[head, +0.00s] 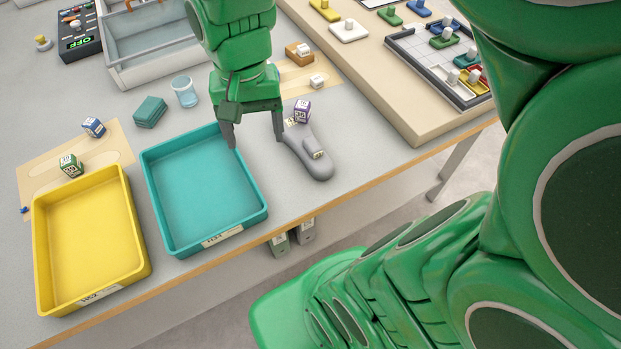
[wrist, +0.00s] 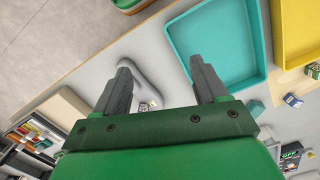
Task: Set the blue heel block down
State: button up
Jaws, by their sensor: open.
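A small blue block (head: 93,127) with printed white faces sits at the left, on the far part of a tan outlined mat (head: 120,150). It also shows at the right of the wrist view (wrist: 292,100). My gripper (head: 253,138) is open, with nothing between its fingers, well to the right of that block. Its fingers point down between the teal tray (head: 262,212) and a grey handheld device (head: 318,168). In the wrist view my gripper (wrist: 160,62) has its fingers wide apart. Whether a fingertip touches the tray or device cannot be told.
A yellow tray (head: 141,262) stands left of the teal one. A green block (head: 71,165) lies by the mat's near part. A purple block (head: 302,111) sits at the device's far end. A teal sponge-like block (head: 150,111) and a glass (head: 185,91) stand behind the teal tray.

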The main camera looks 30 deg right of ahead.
jog(key=s+d+f+n+g, duration=0.1)
jog(key=s+d+f+n, duration=0.1)
jog(key=s, duration=1)
jog(key=shift+d+f+n, duration=0.15)
jog(key=shift+d+n, duration=0.75)
jog(key=shift+d, duration=0.05)
jog(key=shift+s, duration=0.1)
